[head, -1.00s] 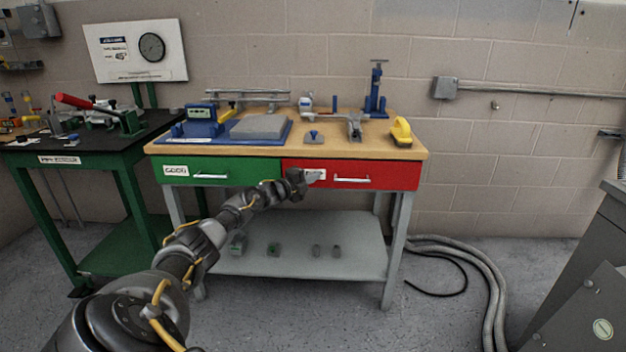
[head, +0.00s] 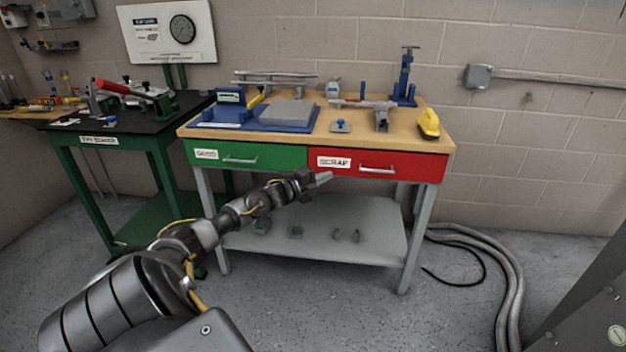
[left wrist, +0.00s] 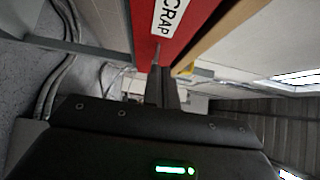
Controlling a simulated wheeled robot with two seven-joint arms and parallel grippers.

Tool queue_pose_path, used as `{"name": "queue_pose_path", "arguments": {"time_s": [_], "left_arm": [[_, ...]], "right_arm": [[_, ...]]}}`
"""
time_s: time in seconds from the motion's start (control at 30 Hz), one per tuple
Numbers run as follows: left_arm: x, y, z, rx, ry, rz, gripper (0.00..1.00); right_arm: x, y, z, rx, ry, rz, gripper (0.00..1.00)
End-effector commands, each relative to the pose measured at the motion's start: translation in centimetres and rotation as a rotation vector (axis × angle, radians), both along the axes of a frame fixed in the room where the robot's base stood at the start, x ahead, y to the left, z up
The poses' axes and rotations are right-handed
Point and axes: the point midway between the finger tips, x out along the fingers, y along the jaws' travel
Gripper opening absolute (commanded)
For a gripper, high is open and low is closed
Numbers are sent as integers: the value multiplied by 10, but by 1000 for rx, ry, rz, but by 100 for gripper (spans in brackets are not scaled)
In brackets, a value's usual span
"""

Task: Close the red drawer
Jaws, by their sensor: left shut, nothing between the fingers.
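The red drawer (head: 410,166), with a SCRAP label and a silver handle, is in the right half of the workbench front. Its front looks about level with the green drawer beside it, and no gap shows. My left gripper (head: 324,177) is shut and empty, with its tips at the lower left of the red front, just under the label. I cannot tell whether they touch it. In the left wrist view the shut fingers (left wrist: 158,62) point at the red front (left wrist: 188,22) near the label. My right gripper is not in view.
The green drawer (head: 250,155) is to the left. The wooden benchtop (head: 350,146) carries a blue tray, a vise-like tool and a yellow object (head: 428,124). A lower shelf (head: 375,237) sits below my arm. Hoses (head: 505,275) lie on the floor at the right.

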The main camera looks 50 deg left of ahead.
Motion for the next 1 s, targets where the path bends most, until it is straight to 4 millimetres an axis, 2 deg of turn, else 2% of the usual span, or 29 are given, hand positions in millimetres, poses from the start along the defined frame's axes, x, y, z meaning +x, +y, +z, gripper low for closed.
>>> {"name": "queue_pose_path", "arguments": {"time_s": [0.1,0.33,0.87,1.0], "left_arm": [[-19,1,-1,2,4,-2,0],[-39,3,-1,1,2,-2,0],[-41,2,-1,-6,3,-3,0],[-41,17,-10,-69,60,81,0]], "right_arm": [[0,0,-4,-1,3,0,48],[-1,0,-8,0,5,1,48],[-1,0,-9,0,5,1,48],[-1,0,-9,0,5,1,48]]}}
